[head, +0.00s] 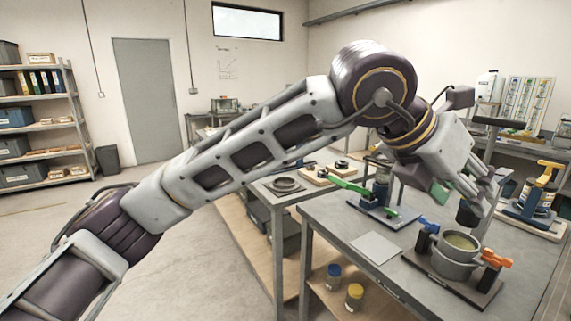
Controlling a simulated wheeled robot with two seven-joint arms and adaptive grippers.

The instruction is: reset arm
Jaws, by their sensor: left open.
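My left arm reaches across the view from the lower left, and its gripper (476,202) points down above the right side of the workbench (335,222). The jaws are open, and I see nothing held between them. Below the gripper is a grey round pot (456,264) on a dark base, with an orange clamp lever (496,260) on its right and a blue one (429,225) on its left. A lever frame with a green handle (348,187) stands left of the gripper. My right gripper is not in view.
A yellow-handled frame (543,180) stands at the right. A grey flat plate (375,247) lies on the bench's left part.

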